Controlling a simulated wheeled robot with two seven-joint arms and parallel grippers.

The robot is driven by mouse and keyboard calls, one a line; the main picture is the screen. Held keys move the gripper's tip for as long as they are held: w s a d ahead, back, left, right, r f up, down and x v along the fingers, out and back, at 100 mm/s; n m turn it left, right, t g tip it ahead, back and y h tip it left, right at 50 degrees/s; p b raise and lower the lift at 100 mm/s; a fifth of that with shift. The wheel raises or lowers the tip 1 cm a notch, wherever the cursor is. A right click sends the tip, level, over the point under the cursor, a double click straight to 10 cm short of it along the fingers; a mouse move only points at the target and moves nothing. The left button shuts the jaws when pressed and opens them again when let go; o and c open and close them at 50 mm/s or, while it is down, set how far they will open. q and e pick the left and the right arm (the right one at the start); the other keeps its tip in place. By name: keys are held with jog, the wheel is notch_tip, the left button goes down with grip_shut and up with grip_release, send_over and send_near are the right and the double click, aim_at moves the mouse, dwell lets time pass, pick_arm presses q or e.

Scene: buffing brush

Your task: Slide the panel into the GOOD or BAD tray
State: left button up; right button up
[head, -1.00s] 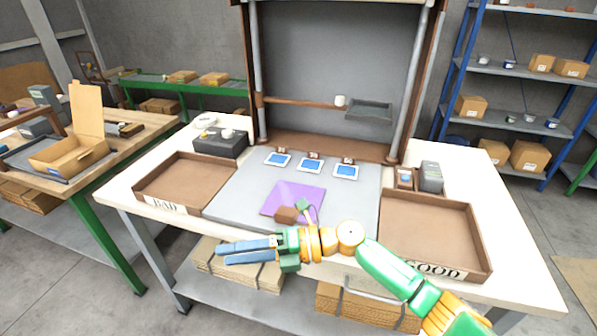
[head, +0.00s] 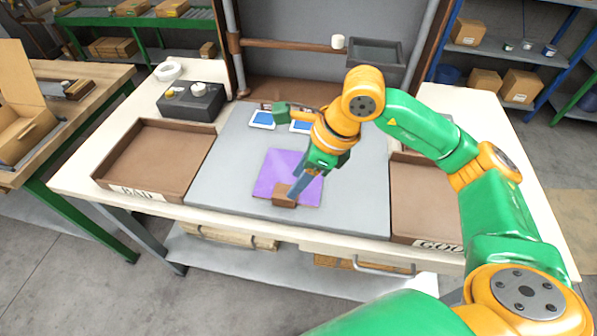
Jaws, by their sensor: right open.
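The purple square panel (head: 272,168) lies flat on the grey mat in the middle of the bench. A small brown block (head: 283,199), probably the buffing brush, sits at the panel's front edge. My right gripper (head: 295,190) points down over the panel, open, with its blue fingers at the block. I cannot tell whether they touch it. The BAD tray (head: 150,165) stands left of the mat and looks empty. The GOOD tray (head: 405,200) stands on the right, partly hidden by my right arm; its visible part is empty.
Small blue-and-white cards (head: 262,119) lie at the mat's back edge, partly hidden by my arm. A dark box with knobs (head: 192,101) stands behind the BAD tray. An upright frame with a small grey shelf tray (head: 375,52) rises at the back. The mat's left part is clear.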

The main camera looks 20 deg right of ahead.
aim_at(284, 197)
jog(key=shift+p+x, duration=0.7)
jog(key=shift+x, duration=2.8)
grip_shut()
